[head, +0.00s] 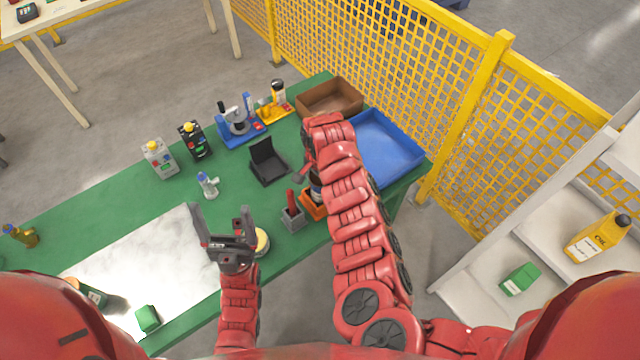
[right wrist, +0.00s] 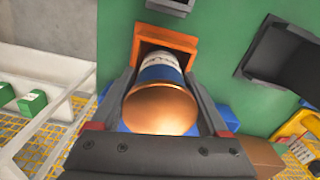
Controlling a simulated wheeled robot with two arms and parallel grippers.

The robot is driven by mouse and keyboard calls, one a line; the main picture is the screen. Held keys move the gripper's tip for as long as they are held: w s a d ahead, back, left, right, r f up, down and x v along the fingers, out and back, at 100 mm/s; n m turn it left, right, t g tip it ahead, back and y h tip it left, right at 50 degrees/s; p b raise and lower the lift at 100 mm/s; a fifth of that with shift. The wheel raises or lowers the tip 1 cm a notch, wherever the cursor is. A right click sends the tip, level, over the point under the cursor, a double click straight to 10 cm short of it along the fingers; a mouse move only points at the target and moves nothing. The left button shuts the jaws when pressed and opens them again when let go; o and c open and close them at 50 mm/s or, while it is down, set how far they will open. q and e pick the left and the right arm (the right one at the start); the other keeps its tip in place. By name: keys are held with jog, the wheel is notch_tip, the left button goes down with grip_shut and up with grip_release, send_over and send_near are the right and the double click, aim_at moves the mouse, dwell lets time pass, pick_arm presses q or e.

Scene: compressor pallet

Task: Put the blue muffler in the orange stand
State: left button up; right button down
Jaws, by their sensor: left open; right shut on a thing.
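The blue muffler (right wrist: 160,105) has a copper-coloured end facing the right wrist camera, a blue body and a pale label band. My right gripper (right wrist: 163,82) is shut around it. The muffler's far end reaches the opening of the orange stand (right wrist: 166,38); I cannot tell how deep it sits. In the head view, the orange stand (head: 313,208) is partly hidden by my right arm, and only a sliver of the muffler (head: 316,186) shows above it. My left gripper (head: 222,214) is open and empty above the table's front part, near a small yellow-topped round item (head: 262,242).
A grey holder with a red-handled item (head: 292,213) stands left of the orange stand. A black angled stand (head: 267,163) is behind it. A blue tray (head: 395,150) and brown bin (head: 330,97) lie to the right and back. The white sheet area at left is mostly clear.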

grip_release()
jog(key=shift+r, duration=0.1)
